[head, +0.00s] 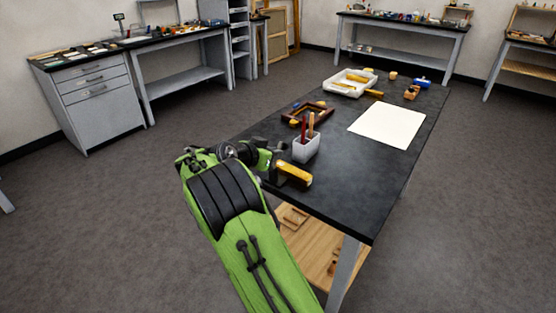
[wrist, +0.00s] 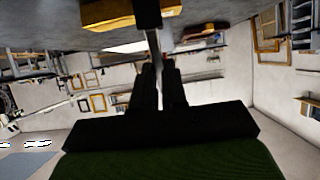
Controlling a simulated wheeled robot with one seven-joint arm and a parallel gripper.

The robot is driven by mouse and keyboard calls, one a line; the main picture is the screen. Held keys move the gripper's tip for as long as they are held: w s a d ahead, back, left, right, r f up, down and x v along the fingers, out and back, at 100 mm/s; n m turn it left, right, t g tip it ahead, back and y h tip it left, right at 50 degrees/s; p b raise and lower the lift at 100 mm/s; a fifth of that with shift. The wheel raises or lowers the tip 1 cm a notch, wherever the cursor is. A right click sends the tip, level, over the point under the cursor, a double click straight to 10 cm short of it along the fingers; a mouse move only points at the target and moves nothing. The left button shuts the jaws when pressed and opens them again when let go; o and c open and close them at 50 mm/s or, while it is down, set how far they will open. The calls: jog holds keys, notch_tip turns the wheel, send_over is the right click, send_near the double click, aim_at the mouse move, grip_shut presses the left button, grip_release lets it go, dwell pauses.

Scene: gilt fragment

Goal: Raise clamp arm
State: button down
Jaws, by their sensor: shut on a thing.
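The clamp sits at the near left edge of the dark workbench (head: 340,185). Its yellow part (head: 295,173) shows in the head view beside my gripper (head: 268,160). In the wrist view its yellow and black part (wrist: 112,13) is at the top, with a thin metal bar (wrist: 153,42) leading down from it. My gripper's dark fingers (wrist: 160,72) are shut around the end of that bar. The black part of my arm hides much of the clamp in the head view, and I cannot tell which clamp part is gripped beyond the bar.
A white cup with brushes (head: 305,149) stands close behind the clamp. A small dark red frame (head: 307,114), a white sheet (head: 387,124) and a white tray (head: 350,83) lie farther back. A wooden shelf (head: 318,252) sits under the bench. Floor to the left is clear.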

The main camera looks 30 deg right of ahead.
dwell(0.3)
jog(key=shift+a, duration=0.1)
jog(key=c, duration=1.2)
grip_release()
jog(key=shift+o, duration=0.2)
jog(key=p+v, duration=0.3)
jog(key=v, duration=1.2)
jog(key=shift+a, duration=0.45)
jog(key=shift+f, duration=0.1)
